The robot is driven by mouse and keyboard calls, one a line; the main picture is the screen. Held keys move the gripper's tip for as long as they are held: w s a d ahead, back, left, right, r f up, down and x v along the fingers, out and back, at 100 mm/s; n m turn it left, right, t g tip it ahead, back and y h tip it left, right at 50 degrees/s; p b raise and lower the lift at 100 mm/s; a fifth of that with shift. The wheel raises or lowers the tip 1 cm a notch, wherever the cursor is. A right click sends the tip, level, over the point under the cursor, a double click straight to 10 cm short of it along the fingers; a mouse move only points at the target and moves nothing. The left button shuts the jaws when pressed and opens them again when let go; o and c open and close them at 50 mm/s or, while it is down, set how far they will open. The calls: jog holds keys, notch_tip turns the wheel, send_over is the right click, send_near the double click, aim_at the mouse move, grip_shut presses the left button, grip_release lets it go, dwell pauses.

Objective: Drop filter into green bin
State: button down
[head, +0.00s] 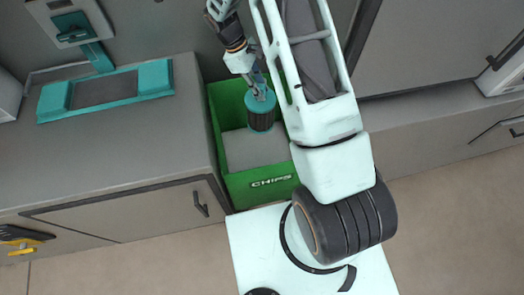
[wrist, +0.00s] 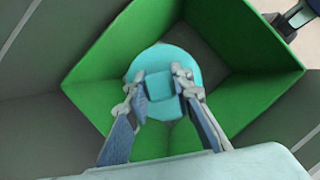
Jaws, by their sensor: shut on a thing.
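The filter (head: 261,114) is a dark ribbed cylinder with a teal cap. In the head view it hangs upright below my gripper (head: 259,88), over the inside of the green bin. In the wrist view my gripper (wrist: 163,90) is shut on the teal block on top of the filter's round teal cap (wrist: 150,62). The green bin (head: 262,186) has a "CHIPS" label on its front wall and a grey floor. Its green walls (wrist: 98,62) surround the filter in the wrist view. I cannot tell whether the filter's bottom touches the bin floor.
A grey counter (head: 120,145) stands to the left of the bin, with a teal-edged tray or scale (head: 105,90) on it. Grey cabinets lie to the right (head: 440,140). A yellow-handled tool (head: 22,240) shows at the lower left.

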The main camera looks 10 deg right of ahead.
jog(key=c, duration=1.6)
grip_release()
jog(key=v, duration=1.2)
jog(key=shift+r, duration=0.1)
